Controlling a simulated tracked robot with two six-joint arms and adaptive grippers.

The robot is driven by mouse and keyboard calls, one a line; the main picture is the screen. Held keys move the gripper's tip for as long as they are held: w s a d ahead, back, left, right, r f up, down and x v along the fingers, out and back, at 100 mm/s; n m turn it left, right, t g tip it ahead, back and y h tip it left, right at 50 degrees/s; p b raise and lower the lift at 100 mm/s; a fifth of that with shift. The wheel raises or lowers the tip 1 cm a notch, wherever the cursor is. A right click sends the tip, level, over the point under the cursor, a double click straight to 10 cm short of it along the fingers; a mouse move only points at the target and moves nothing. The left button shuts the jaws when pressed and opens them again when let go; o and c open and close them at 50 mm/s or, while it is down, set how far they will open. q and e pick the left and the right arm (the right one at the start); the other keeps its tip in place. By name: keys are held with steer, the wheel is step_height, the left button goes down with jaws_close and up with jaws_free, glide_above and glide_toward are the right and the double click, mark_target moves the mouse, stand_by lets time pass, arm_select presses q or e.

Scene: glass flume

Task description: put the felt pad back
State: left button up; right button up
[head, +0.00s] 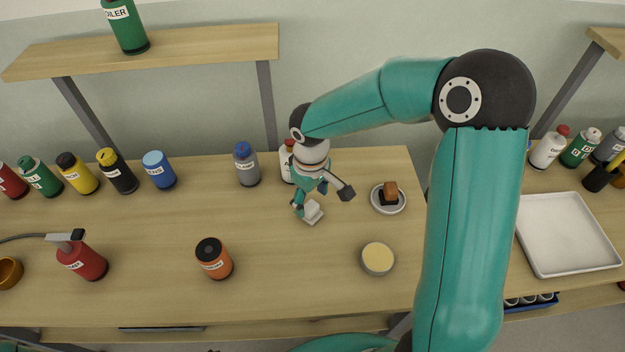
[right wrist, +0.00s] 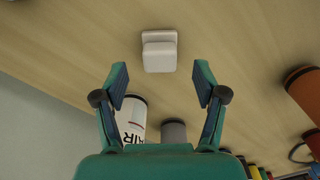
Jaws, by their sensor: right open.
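My right gripper (head: 322,199) is open and empty, low over the wooden bench. A small white block on a wider white base (head: 312,212) sits on the bench just beyond its fingertips. In the right wrist view this white block (right wrist: 160,52) lies ahead of the gap between the open fingers (right wrist: 161,78), apart from them. A brown and black block (head: 389,194) rests on a small white dish (head: 402,208) to the right of the gripper. I cannot tell for sure which block is the felt pad. My left gripper does not show.
A round tin with a pale yellow top (head: 378,258) stands in front of the dish. A white bottle (head: 286,160) stands close behind my right gripper, beside a grey bottle (head: 247,166). An orange bottle (head: 213,259) stands front left. A white tray (head: 567,236) lies far right.

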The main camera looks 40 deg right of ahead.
mark_target(311, 207)
step_height(311, 207, up, 7)
stand_by(0.3)
steer(key=shift+f, duration=0.1)
stand_by(0.4)
